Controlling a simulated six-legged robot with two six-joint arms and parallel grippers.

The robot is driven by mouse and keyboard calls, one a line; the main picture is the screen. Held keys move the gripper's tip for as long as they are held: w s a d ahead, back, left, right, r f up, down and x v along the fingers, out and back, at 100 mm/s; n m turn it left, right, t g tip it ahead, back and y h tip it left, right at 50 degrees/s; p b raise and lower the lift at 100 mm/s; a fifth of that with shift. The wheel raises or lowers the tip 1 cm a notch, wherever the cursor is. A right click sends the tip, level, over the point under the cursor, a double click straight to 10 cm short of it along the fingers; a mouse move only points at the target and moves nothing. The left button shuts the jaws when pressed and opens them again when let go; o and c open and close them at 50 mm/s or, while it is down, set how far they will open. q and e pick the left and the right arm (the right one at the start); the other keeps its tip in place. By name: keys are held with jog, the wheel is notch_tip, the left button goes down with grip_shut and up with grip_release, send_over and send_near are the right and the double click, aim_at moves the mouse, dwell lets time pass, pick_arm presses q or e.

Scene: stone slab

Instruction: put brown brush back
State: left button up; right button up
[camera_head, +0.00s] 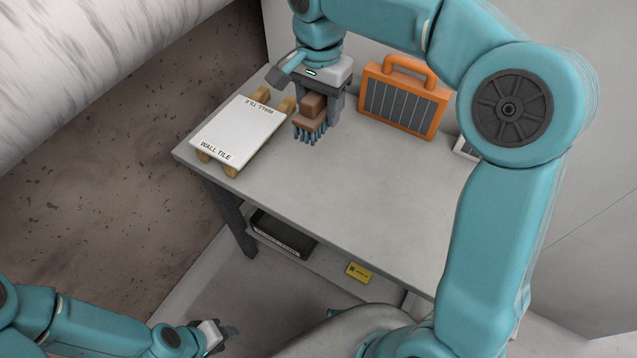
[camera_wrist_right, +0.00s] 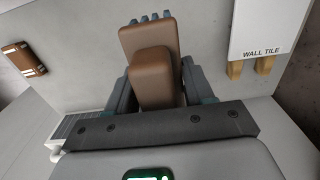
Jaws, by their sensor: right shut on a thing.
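The brown brush (camera_head: 311,121) has a brown block body and handle with blue-grey bristles. My right gripper (camera_head: 318,104) is shut on it, with the bristles pointing down over the back of the grey table, near the tile stand. In the right wrist view the brush (camera_wrist_right: 148,45) sits between the two dark fingers of the right gripper (camera_wrist_right: 155,88), its bristle tips just showing past its far edge. I cannot tell whether the bristles touch the table. My left gripper (camera_head: 222,333) is low at the bottom left, away from the table and apparently empty; its jaw opening is unclear.
A white wall tile (camera_head: 238,132) lies on wooden supports at the table's left end. An orange case (camera_head: 403,97) stands at the back. Below the grey table (camera_head: 350,190) are a black tray (camera_head: 283,235) and a yellow box (camera_head: 359,272). The tabletop's front middle is clear.

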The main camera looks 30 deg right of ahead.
notch_tip(320, 180, down, 16)
jog(key=shift+f+b, duration=0.1)
jog(key=shift+b, duration=0.4)
jog(key=f, duration=0.3)
jog(key=shift+s+f, duration=0.2)
jog(key=shift+f, duration=0.1)
jog(key=shift+w+f, duration=0.15)
jog(key=shift+f, duration=0.05)
jog(key=shift+f+b, duration=0.15)
jog(key=shift+b, duration=0.15)
jog(key=o, duration=1)
